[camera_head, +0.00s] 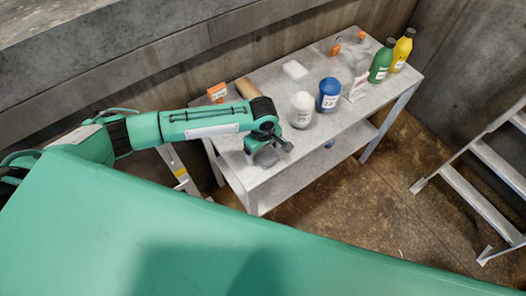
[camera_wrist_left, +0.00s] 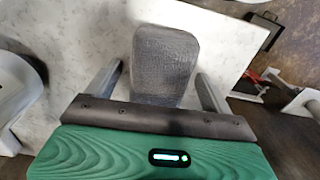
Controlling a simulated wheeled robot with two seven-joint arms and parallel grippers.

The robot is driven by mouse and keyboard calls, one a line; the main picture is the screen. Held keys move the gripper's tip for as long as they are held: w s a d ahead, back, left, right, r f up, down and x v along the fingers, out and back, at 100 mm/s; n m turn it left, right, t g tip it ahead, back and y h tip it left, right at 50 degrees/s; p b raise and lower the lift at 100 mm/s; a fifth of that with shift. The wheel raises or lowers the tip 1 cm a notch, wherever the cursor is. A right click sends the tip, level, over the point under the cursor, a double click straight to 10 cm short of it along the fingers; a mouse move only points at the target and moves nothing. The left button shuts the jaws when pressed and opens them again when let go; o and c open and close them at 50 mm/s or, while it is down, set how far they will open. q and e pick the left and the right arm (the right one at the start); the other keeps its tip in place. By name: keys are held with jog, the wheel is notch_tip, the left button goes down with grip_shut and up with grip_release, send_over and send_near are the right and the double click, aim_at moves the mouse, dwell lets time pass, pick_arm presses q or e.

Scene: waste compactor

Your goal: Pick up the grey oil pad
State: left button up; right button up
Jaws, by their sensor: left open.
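The grey oil pad (camera_wrist_left: 165,62) is a textured, rounded block lying on the pale worktop in the left wrist view. In the head view a grey patch of it (camera_head: 263,159) shows under my left gripper (camera_head: 268,149), near the table's front-left edge. In the left wrist view my left gripper (camera_wrist_left: 159,72) is open, with one finger on each side of the pad. Gaps show between the fingers and the pad's sides. The pad's near end is hidden behind the gripper body. My right gripper is in neither view.
The grey table (camera_head: 270,172) also holds a white jar (camera_head: 301,110) close to my left gripper, a blue jar (camera_head: 328,95), a green bottle (camera_head: 381,62), a yellow bottle (camera_head: 402,50) and a white block (camera_head: 294,70). A stepladder (camera_head: 482,205) stands at the right.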

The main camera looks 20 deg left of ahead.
pick_arm(q)
jog(key=c, duration=1.1)
jog(key=shift+r, duration=0.1)
jog(key=shift+r, duration=0.25)
notch_tip(320, 180, up, 19)
jog(key=shift+r+b, duration=0.2)
jog(key=shift+b, duration=0.6)
